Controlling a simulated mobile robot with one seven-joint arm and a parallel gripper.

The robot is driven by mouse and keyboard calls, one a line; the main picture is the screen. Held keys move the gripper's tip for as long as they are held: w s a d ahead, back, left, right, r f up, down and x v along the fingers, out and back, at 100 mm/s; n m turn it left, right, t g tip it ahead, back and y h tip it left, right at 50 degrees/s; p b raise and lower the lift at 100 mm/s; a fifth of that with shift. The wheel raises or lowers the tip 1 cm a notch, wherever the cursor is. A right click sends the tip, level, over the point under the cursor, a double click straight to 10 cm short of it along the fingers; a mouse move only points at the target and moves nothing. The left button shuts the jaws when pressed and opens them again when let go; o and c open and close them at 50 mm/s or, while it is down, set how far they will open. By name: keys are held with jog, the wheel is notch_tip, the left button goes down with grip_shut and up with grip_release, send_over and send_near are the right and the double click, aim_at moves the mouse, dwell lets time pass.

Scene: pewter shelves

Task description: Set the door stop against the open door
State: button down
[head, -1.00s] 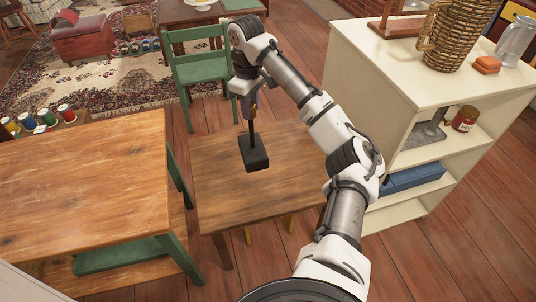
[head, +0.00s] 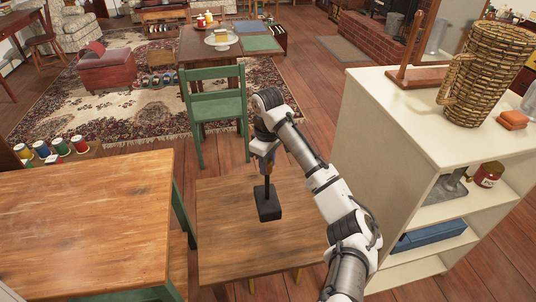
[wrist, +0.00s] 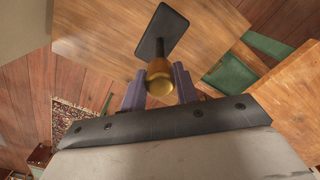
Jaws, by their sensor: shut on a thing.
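The door stop (head: 268,208) has a black block base, a thin upright dark stem and a brass knob on top. My gripper (head: 266,158) is shut on its knob end, and the block hangs below, over the small wooden table. I cannot tell from the head view how far above the tabletop it is. In the wrist view the brass knob (wrist: 160,78) sits between the purple fingers of my gripper (wrist: 160,90), with the black base beyond it. No open door can be made out in either view.
The small brown table (head: 235,250) lies under the door stop. A larger wooden table (head: 85,215) stands left, a cream shelf unit (head: 400,120) right with a wicker jug (head: 492,75). A green chair (head: 215,110) is behind. Floor shows between the chair and the shelf.

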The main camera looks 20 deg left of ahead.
aim_at(268, 198)
notch_tip(268, 198, down, 12)
jog(key=shift+w+r+b, duration=0.1)
jog(key=shift+b, duration=1.05)
jog(key=c, duration=1.1)
grip_release()
jog(key=shift+f, duration=0.2)
jog(key=shift+o, duration=0.2)
jog(key=shift+r, duration=0.1)
notch_tip(268, 198, up, 11)
jog(key=shift+d+r+p, duration=0.1)
jog(key=shift+p, duration=1.15)
jog(key=shift+r, duration=0.4)
